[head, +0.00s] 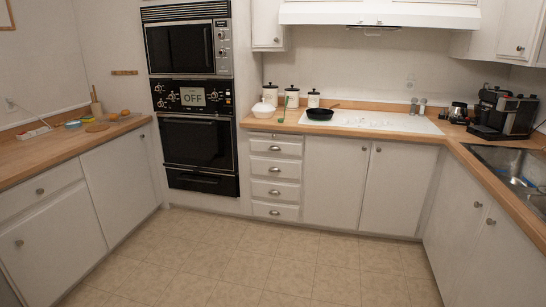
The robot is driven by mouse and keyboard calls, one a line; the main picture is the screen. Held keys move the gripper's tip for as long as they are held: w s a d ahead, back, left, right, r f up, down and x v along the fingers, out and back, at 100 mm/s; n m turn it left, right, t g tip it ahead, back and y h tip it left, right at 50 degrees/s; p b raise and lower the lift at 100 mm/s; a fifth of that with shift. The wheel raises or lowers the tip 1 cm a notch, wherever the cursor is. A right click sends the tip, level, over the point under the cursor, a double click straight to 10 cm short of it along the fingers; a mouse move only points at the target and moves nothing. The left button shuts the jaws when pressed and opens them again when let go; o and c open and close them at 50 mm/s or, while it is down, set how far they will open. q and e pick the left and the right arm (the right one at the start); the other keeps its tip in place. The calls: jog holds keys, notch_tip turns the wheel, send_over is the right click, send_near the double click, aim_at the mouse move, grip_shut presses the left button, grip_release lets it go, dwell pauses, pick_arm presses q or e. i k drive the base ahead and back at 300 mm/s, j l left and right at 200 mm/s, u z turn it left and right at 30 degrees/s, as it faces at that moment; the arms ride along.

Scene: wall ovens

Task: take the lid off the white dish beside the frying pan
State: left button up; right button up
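The white dish (263,111) stands on the wooden counter just right of the wall ovens, at the back of the room. Its white lid (264,104) appears to sit on top of it. The black frying pan (320,114) is to the right of the dish, at the left end of the white cooktop, with its handle pointing back right. Neither of my grippers shows in the head view.
A green utensil (282,108) stands between dish and pan. White canisters (292,96) line the wall behind. Wall ovens (190,95) rise at left. A coffee machine (503,113) and sink (515,168) are at right. The tiled floor (250,258) is clear.

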aim_at(262, 107)
jog(key=i, duration=2.15)
